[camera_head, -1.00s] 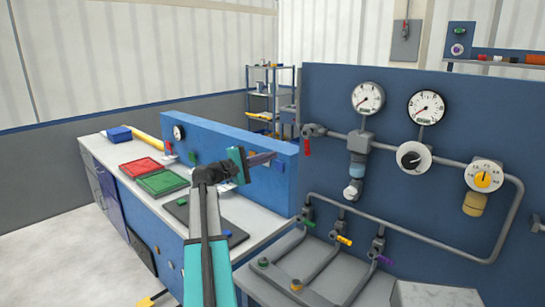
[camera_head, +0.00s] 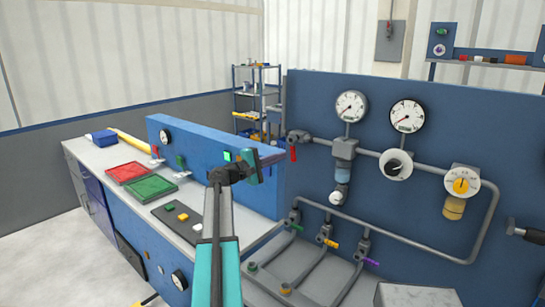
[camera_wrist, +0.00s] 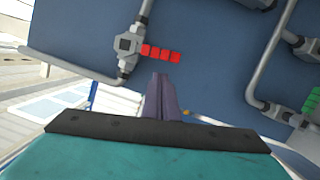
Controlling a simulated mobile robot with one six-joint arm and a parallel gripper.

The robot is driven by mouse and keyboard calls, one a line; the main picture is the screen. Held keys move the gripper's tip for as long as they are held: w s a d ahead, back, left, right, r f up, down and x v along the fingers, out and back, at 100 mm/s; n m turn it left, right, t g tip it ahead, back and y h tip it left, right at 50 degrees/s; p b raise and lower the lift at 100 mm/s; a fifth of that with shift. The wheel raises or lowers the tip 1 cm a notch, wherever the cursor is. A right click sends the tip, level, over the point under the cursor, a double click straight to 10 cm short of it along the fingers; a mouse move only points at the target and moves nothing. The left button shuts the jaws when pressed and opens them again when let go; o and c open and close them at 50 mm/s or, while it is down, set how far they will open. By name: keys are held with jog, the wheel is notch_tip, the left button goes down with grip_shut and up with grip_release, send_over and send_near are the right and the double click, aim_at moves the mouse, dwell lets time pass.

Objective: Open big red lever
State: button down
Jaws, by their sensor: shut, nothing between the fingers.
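The big red lever (camera_head: 293,153) hangs down from a grey valve (camera_head: 298,136) at the left end of the upper pipe on the blue panel. In the wrist view the red lever (camera_wrist: 161,54) points right from its valve (camera_wrist: 128,43), just beyond the fingertips. My gripper (camera_head: 277,157) is shut and empty, just left of the lever in the head view. Its purple fingers (camera_wrist: 162,98) are together in the wrist view. A small gap shows between fingertips and lever there; the head view does not settle the depth.
Gauges (camera_head: 351,105), a black knob (camera_head: 396,165) and a yellow dial (camera_head: 460,186) sit along the pipe to the right. Small green (camera_head: 296,226), yellow (camera_head: 331,243) and purple (camera_head: 371,262) levers are below. A workbench with red (camera_head: 127,172) and green (camera_head: 150,188) trays lies left.

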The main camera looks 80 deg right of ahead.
jog(key=shift+s+a+r+p, duration=0.15)
jog(key=shift+s+a+p, duration=0.3)
jog(key=shift+s, duration=0.5)
jog(key=shift+a, duration=0.1)
